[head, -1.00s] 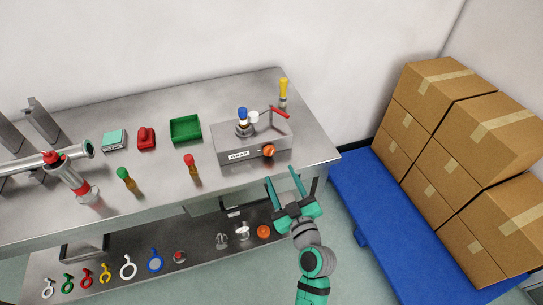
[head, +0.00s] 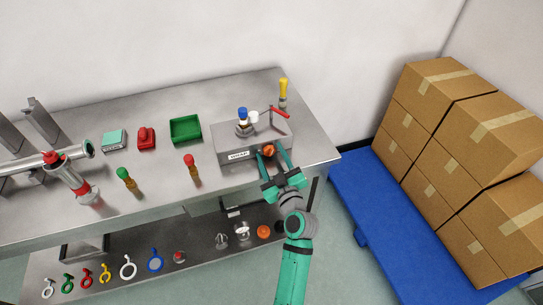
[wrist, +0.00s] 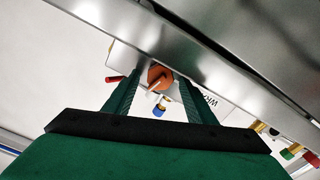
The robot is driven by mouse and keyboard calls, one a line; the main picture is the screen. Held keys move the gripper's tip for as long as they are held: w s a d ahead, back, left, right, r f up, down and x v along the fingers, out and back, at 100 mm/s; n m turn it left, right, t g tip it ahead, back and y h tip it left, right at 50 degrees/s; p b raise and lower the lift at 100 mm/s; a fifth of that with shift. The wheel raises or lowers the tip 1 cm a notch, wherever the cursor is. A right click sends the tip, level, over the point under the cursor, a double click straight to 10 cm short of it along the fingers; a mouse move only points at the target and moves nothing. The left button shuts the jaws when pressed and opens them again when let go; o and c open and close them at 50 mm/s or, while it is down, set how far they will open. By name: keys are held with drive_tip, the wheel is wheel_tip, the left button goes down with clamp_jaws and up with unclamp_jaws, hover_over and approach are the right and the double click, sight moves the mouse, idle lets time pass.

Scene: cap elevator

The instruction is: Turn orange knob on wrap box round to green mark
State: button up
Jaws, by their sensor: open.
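The wrap box (head: 222,148) is a grey metal box with a "WRAP" label, near the right end of the steel table. Its orange knob (head: 268,150) is on the front face and also shows in the wrist view (wrist: 158,75). My gripper (head: 272,158) is open, with one green finger on each side of the knob. In the wrist view the knob lies between the fingers near their tips; I cannot tell whether they touch it. A pale pointer shows on the knob in the wrist view. I cannot make out the green mark.
On top of the box stand a blue-capped bottle (head: 242,116) and a red-handled lever (head: 279,112). A yellow-topped bottle (head: 284,92) stands behind. A red-capped bottle (head: 191,168) and green tray (head: 186,130) are to the left. Cartons (head: 430,135) stand on a blue platform (head: 365,215) at right.

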drive_tip(key=shift+c, duration=0.6)
drive_tip(key=c, duration=0.9)
drive_tip(key=shift+m, duration=0.4)
drive_tip(key=m, duration=0.5)
drive_tip(key=shift+d+m, duration=0.1)
drive_tip(key=shift+m, duration=0.2)
drive_tip(key=m, duration=0.5)
drive_tip(key=shift+f+m, duration=0.1)
drive_tip(key=shift+m, duration=0.3)
